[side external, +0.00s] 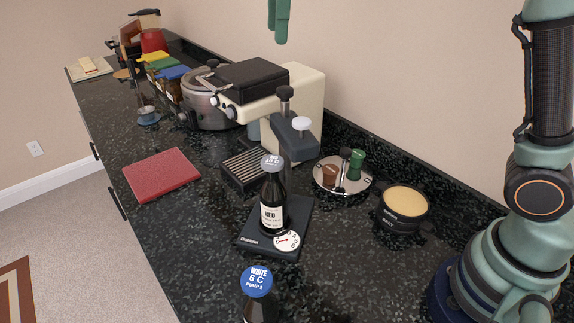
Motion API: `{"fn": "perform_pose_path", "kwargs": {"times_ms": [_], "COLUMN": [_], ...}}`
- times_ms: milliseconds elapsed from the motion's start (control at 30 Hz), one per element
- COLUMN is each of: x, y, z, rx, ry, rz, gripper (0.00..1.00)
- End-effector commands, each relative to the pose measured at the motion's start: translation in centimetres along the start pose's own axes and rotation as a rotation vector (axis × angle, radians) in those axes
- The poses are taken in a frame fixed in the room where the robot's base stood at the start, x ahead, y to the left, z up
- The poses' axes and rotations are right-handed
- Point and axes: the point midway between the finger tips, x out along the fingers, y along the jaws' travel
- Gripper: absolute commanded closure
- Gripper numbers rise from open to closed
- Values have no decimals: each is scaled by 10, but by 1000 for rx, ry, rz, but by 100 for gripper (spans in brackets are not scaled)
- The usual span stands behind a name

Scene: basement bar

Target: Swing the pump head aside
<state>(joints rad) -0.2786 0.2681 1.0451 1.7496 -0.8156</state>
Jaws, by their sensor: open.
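The pump head (293,133) is a dark grey arm with a white round knob, beside a taller black knob, on a grey post. The post rises from a black base (263,250) with a white dial (287,241). A dark bottle (272,215) labelled RED with a pale cap stands upright on the base. In the picture the head lies above and right of the cap; I cannot tell its exact offset in depth. Part of my gripper (279,22), green, hangs at the top edge, apart from everything. It is open and empty; most of it is out of frame.
A cream machine (305,95) stands behind the pump. A round tray (325,184) with small items and a cream-topped round container (404,203) stand to the right. A red mat (161,174) lies left.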

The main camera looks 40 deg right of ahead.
Motion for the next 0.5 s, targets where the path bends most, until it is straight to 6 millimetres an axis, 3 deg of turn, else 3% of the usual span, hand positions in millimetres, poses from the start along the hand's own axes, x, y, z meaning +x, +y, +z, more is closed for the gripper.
{"fn": "perform_pose_path", "kwargs": {"times_ms": [267, 500], "x": [-14, -5], "y": [13, 12], "z": [12, 13], "rx": [-138, -148], "ry": [-48, -52], "rz": [-59, -64], "gripper": [31, 31]}}
